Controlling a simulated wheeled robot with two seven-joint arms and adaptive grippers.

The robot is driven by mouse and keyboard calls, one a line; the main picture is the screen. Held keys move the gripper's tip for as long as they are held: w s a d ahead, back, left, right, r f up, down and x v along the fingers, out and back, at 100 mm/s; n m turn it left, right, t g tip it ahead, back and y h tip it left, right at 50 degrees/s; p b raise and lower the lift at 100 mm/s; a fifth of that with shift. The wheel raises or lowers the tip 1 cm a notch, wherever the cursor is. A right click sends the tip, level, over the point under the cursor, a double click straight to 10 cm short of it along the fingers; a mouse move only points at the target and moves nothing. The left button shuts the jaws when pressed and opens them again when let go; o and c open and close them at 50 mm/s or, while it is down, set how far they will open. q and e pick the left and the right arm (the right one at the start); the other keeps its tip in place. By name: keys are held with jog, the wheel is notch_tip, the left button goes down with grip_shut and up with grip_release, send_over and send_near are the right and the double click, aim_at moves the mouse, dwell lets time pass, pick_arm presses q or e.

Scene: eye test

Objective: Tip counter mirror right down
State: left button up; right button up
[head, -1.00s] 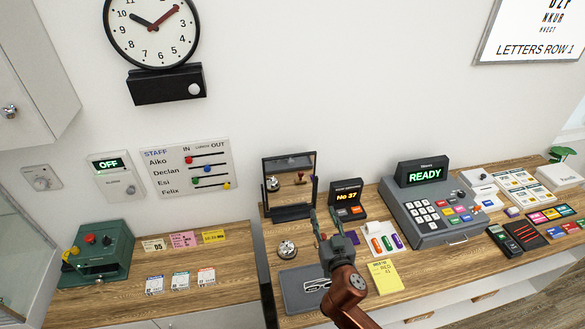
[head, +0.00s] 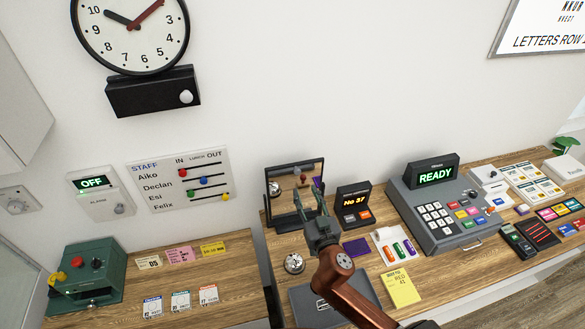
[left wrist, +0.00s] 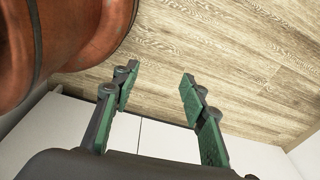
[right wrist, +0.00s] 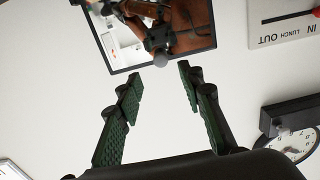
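The counter mirror (head: 284,206) is a dark-framed tilting mirror on the counter against the wall; it stands roughly upright. My right gripper (head: 309,196) is in front of its right part and hides some of the glass and the base. In the right wrist view the mirror (right wrist: 124,38) is at the top, beyond the fingertips, reflecting my arm. The right gripper (right wrist: 160,80) is open and empty there, with a gap visible below the mirror's edge. My left gripper (left wrist: 158,80) is open and empty over the wooden floor, outside the head view.
A call bell (head: 294,264) stands in front of the mirror. The number display (head: 354,205) is close to its right, with a purple card (head: 356,247) and a yellow pad (head: 401,288) nearer. The cash register (head: 440,213) is farther right. Wall above the mirror is clear.

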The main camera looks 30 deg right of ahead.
aim_at(298, 174)
jog(key=x, duration=0.2)
jog(key=p+x, duration=0.1)
jog(key=x, duration=0.1)
jog(key=shift+w+d+r, duration=0.1)
jog(key=shift+w+r, duration=0.15)
jog(key=shift+w, duration=0.1)
jog(key=shift+p+x, duration=0.4)
jog(key=shift+x, duration=0.75)
jog(key=shift+w+d+f, duration=0.1)
jog(key=shift+w, duration=0.45)
jog(key=c, duration=0.6)
pick_arm(q)
jog(key=shift+s+r, duration=0.25)
jog(key=shift+r, duration=0.2)
jog(key=shift+s+r, duration=0.2)
jog(key=shift+r, duration=0.25)
pick_arm(e)
grip_shut()
